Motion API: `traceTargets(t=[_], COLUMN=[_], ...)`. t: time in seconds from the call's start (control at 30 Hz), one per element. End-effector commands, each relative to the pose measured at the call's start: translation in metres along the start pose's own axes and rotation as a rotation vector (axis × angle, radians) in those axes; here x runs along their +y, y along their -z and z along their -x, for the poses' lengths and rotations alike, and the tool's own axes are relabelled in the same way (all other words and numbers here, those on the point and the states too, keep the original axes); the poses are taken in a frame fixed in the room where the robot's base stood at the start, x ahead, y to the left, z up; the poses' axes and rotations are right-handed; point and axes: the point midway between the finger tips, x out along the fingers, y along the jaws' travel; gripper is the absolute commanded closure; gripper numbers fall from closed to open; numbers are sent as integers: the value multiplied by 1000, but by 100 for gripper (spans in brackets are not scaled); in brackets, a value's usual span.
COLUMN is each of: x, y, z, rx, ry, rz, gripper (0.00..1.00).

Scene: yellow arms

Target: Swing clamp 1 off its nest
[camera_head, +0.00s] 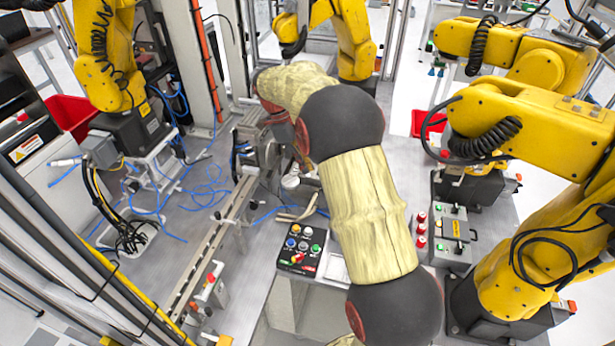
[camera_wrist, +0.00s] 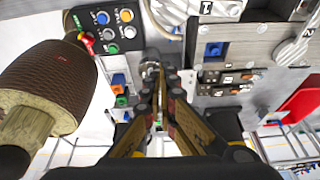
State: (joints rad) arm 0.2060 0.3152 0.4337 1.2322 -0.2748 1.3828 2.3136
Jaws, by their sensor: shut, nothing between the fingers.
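In the wrist view, my gripper (camera_wrist: 160,78) is shut and empty, its fingers pointing up the picture below a small grey metal fitting. A silver lever-like part (camera_wrist: 298,42) lies at the upper right, apart from the fingertips. Another pale metal part (camera_wrist: 190,10) shows at the top edge. A grey plate (camera_wrist: 262,38) with a blue square piece (camera_wrist: 214,49) lies between them. I cannot tell which of these is clamp 1 or its nest. In the head view my gripper is hidden behind my arm.
A button box (camera_head: 302,247) stands left of my arm; the wrist view also shows a button panel (camera_wrist: 108,28). Yellow robot arms (camera_head: 540,115) crowd the right side and back. A rail (camera_head: 212,240) and loose blue cables (camera_head: 205,190) lie on the grey table at left.

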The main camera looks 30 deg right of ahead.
Motion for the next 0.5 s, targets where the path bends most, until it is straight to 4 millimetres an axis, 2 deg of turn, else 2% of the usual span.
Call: traceTargets(t=[0.2, 0.5], x=[-1, -2], y=[0, 0], z=[21, 23], rx=[1, 2], ry=[-2, -2], rz=[0, 0], gripper=[100, 100])
